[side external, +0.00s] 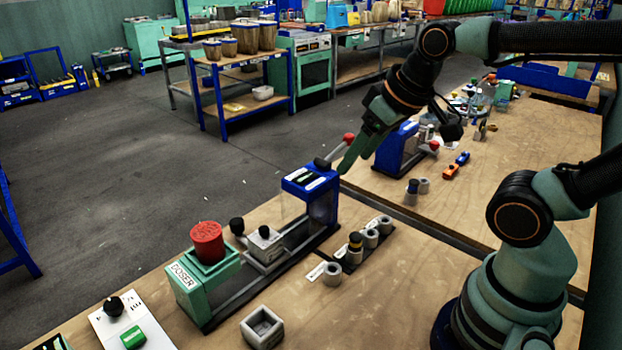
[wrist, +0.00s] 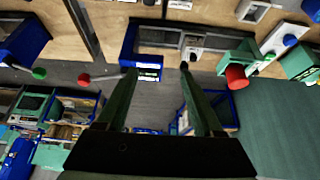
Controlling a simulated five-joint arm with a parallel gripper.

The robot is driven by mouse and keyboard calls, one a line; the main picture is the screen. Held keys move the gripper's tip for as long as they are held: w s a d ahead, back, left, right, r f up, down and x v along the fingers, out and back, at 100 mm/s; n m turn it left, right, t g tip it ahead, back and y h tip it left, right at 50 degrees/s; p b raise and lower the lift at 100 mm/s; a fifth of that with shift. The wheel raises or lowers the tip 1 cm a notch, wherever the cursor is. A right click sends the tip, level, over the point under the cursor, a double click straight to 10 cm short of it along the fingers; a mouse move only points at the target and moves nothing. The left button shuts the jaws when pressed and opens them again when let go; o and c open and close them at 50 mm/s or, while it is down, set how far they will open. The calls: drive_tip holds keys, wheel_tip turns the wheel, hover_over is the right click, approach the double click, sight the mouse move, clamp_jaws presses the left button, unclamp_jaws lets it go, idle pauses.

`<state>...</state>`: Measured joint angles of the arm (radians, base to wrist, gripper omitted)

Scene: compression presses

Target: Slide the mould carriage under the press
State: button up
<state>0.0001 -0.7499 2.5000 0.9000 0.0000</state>
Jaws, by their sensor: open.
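The mould carriage (side external: 265,244), a small grey block with a dark knob, sits on a dark rail between the green doser (side external: 192,281) and the blue press (side external: 322,205). It is outside the press, nearer the doser. In the wrist view the carriage (wrist: 193,42) lies between the press (wrist: 129,42) on the left and the doser (wrist: 238,58) on the right. My gripper (side external: 348,165) is open and empty, above the bench beside the press and its red-balled lever (side external: 348,139). In the wrist view my gripper's fingertips (wrist: 158,70) are wide apart. The carriage is not between them.
A row of grey cups (side external: 371,237) stands in front of the press. A square grey box (side external: 262,328) and a panel with a green button (side external: 133,337) are near the front. A second blue press (side external: 395,150) stands on the far bench. The red-balled lever is close to my fingers.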

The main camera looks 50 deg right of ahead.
drive_tip(key=shift+o, duration=0.3)
drive_tip(key=n+g, duration=0.3)
drive_tip(key=g, duration=0.3)
hover_over(237, 221)
wheel_tip(237, 221, down, 9)
wheel_tip(237, 221, down, 12)
drive_tip(key=shift+c, duration=0.3)
clamp_jaws()
